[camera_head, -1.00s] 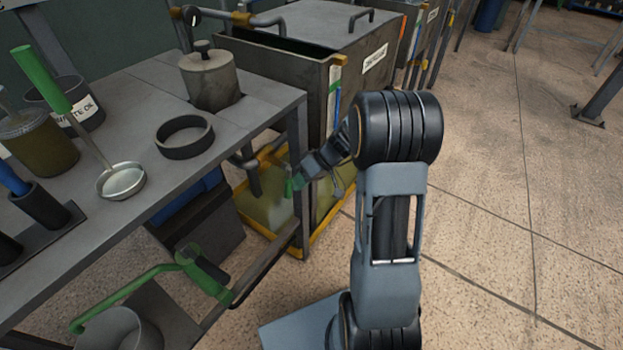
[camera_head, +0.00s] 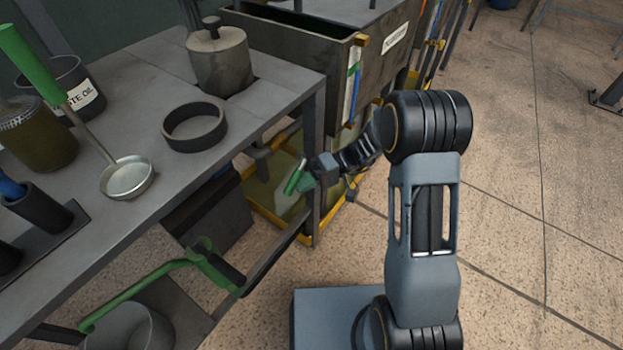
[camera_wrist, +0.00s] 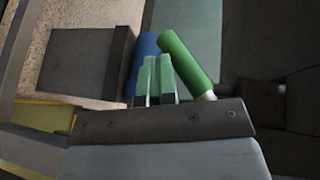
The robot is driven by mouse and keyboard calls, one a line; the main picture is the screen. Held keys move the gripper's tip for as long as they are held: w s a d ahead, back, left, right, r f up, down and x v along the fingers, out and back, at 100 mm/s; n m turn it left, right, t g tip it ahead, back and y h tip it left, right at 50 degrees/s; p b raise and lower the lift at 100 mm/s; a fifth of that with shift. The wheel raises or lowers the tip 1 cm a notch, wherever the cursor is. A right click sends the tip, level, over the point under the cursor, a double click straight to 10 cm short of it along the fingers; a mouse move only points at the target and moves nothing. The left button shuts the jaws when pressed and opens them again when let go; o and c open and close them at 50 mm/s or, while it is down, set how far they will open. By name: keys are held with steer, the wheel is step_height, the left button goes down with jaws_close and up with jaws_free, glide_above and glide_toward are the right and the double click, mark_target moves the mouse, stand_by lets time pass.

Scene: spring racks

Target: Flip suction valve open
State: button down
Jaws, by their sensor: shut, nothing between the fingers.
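A green cylindrical handle (camera_head: 295,177), which looks like the suction valve's lever, stands tilted below the bench edge, beside the bench's near right leg. In the wrist view the green handle (camera_wrist: 187,62) leans up and left, with a pale stub at its lower end. My gripper (camera_head: 307,187) is right beside the handle in the head view. In the wrist view my gripper's pale green fingers (camera_wrist: 155,80) are together and empty, just left of the handle. I cannot tell whether they touch it. The valve body is hidden.
The bench (camera_head: 255,110) carries a lidded pot (camera_head: 220,62), a dark ring (camera_head: 195,127) and a ladle (camera_head: 127,177). A yellow-edged tray (camera_head: 262,212) lies on the floor beneath a grey tank (camera_head: 300,45).

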stand_by(0.4)
steer(key=w+d+f, duration=0.1)
steer(key=w+d, duration=0.4)
steer(key=d, duration=0.6)
steer(key=shift+w, duration=0.15)
steer(key=shift+f, duration=0.1)
stand_by(0.5)
